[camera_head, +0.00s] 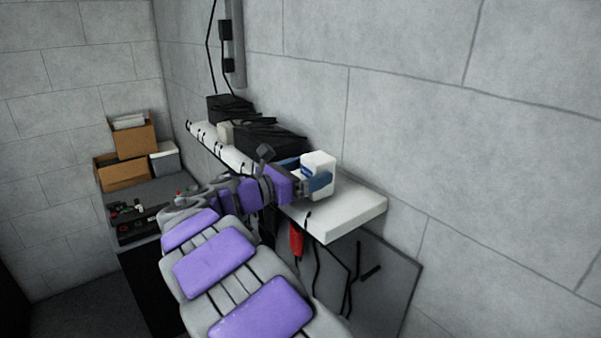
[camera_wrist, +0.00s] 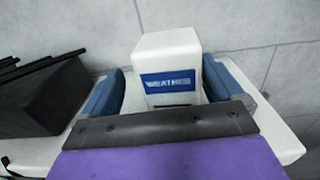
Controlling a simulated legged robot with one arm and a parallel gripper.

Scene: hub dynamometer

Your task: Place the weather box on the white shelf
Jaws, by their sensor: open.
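The weather box (camera_wrist: 167,60) is white with a blue "WEATHER" label facing my wrist camera. It stands upright over the white shelf (camera_head: 352,212), against the grey block wall. It also shows in the head view (camera_head: 319,172). My gripper (camera_head: 304,178) is at the box, with one blue finger on each side. In the wrist view, gaps show between the box and the fingers (camera_wrist: 162,90), so the jaws are open around it. The box's lower part is hidden behind my gripper, so its contact with the shelf is not directly visible.
Black items (camera_head: 262,138) occupy the shelf to the left of the box. The shelf's right end is bare. A red object (camera_head: 296,240) and cables hang below the front edge. Cardboard boxes (camera_head: 130,150) stand on a dark bench at the left.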

